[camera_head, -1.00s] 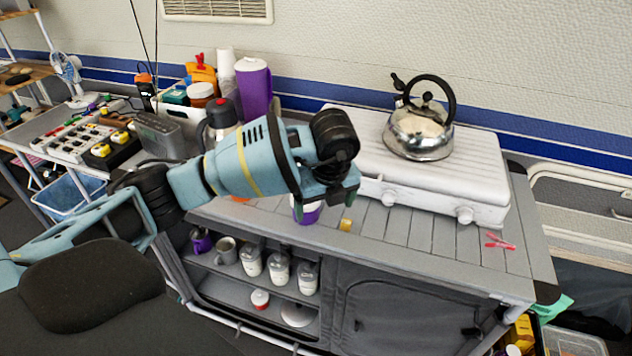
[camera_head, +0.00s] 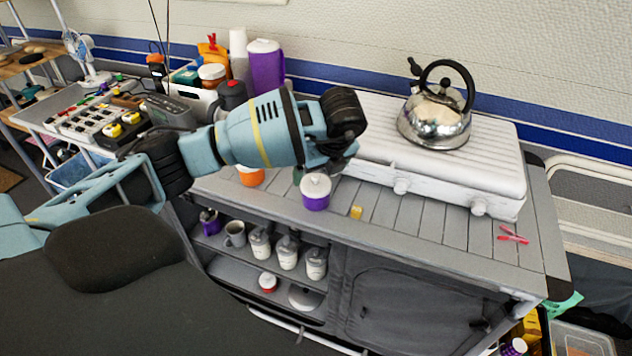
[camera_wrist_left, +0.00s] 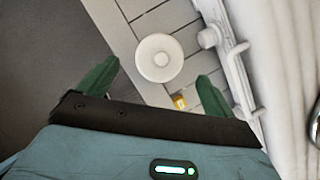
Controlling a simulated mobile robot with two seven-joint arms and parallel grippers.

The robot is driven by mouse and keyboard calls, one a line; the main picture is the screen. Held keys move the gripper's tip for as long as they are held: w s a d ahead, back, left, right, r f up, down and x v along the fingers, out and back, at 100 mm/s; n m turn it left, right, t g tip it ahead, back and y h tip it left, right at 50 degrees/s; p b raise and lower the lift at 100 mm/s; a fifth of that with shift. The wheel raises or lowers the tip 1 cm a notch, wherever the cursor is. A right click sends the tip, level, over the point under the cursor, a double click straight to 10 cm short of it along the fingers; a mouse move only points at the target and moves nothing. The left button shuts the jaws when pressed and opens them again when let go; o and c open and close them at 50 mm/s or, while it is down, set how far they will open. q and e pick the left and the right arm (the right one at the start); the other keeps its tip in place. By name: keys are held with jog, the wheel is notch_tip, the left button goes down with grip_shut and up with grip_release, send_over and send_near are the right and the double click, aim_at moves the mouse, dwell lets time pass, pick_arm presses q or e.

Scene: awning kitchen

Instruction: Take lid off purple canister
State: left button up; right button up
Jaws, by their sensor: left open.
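A small purple canister (camera_head: 315,204) stands upright on the slatted grey counter, left of the white stove. Its round white lid (camera_head: 316,183) with a knob sits on top. In the left wrist view the lid (camera_wrist_left: 156,48) is seen from above, and it hides the purple body. My left gripper (camera_head: 328,163) is open and empty, above and behind the lid in the head view. In the wrist view its two green fingers (camera_wrist_left: 158,72) are spread wide, with the lid showing between and just beyond their tips. The right gripper is not in view.
A metal kettle (camera_head: 437,115) stands on the white stove (camera_head: 440,165) right of the canister. A small yellow object (camera_head: 356,212) lies beside the canister, and an orange jar (camera_head: 250,176) stands to its left. A tall purple jug (camera_head: 266,70) is behind my arm.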

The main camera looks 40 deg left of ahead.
aim_at(317, 177)
pick_arm(q)
jog(key=x, duration=0.3)
jog(key=shift+w+a+f, duration=0.1)
jog(key=shift+a+f, duration=0.1)
jog(key=c, duration=1.1)
